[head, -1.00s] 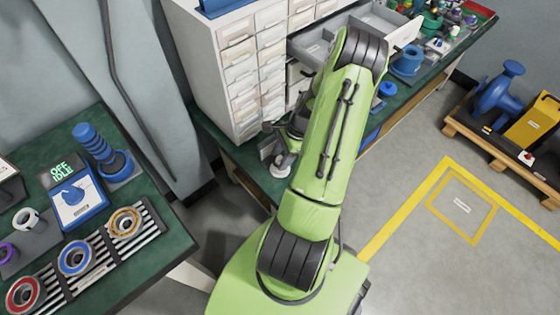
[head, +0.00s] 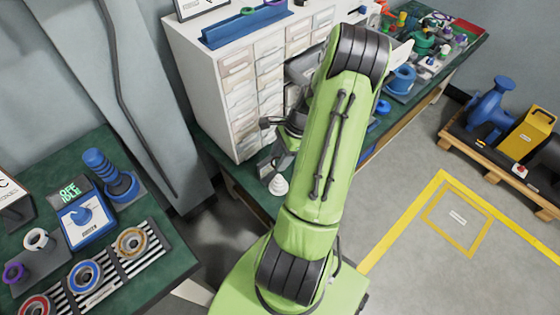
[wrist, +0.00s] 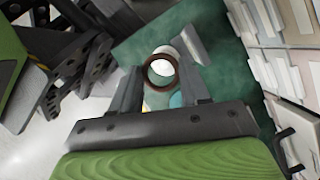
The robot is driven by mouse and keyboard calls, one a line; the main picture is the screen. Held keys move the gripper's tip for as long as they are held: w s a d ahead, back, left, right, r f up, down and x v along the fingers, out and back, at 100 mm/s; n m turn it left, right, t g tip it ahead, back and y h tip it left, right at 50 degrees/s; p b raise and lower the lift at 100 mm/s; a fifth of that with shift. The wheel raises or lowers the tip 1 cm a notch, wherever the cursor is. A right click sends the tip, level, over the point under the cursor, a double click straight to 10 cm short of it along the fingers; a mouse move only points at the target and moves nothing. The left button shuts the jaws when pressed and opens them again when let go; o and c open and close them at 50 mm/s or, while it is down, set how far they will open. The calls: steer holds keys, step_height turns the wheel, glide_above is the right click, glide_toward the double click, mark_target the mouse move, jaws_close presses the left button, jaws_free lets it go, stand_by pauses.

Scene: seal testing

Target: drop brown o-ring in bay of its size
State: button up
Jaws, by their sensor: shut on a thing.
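The brown o-ring (wrist: 147,72) is between the fingertips of my gripper (wrist: 161,80) in the wrist view. The gripper is shut on it, and the ring's open middle faces the wrist camera. A pale round thing shows through and behind the ring. In the head view my green arm hides the ring and most of the gripper. A grey drawer (head: 302,68) stands pulled out of the white cabinet (head: 190,75). My arm covers most of it, so its bays cannot be made out.
A small white cone-like thing (head: 278,186) is near the green bench's front edge, beside the cabinet. A blue holder (head: 243,28) with rings lies on the cabinet. At left, a green table (head: 180,262) carries a striped rack with rings. Floor at right is clear before a pallet (head: 500,170).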

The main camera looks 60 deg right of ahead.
step_height(320, 180, up, 7)
steer(key=p, duration=0.6)
